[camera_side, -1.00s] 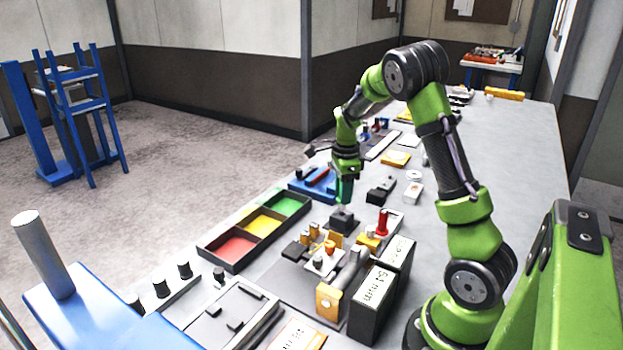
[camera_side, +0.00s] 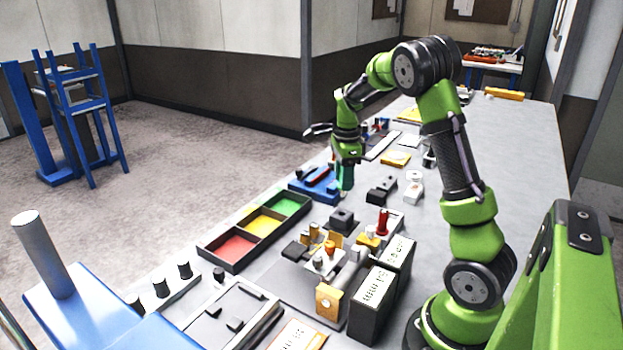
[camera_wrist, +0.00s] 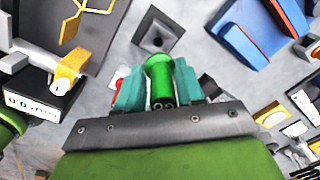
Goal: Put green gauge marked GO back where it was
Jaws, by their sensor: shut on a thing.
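My gripper (camera_side: 345,176) has teal fingers and is shut on the green gauge, held above the bench. In the wrist view the green gauge (camera_wrist: 158,70) is a green cylinder with a dark end, between the fingers (camera_wrist: 160,88); its GO mark cannot be read. The blue gauge rack (camera_side: 303,189) lies just left of my gripper in the side view and holds a red piece. The rack also shows at the upper right of the wrist view (camera_wrist: 238,42). A dark square casting with a hole (camera_side: 342,219) stands nearer the side camera, apart from the gauge.
A tray with red, yellow and green compartments (camera_side: 235,262) lies along the bench's left edge. A fixture with orange parts (camera_side: 328,300) and black display boxes (camera_side: 372,303) stand nearer. Small dark blocks (camera_side: 381,190) lie right of my gripper.

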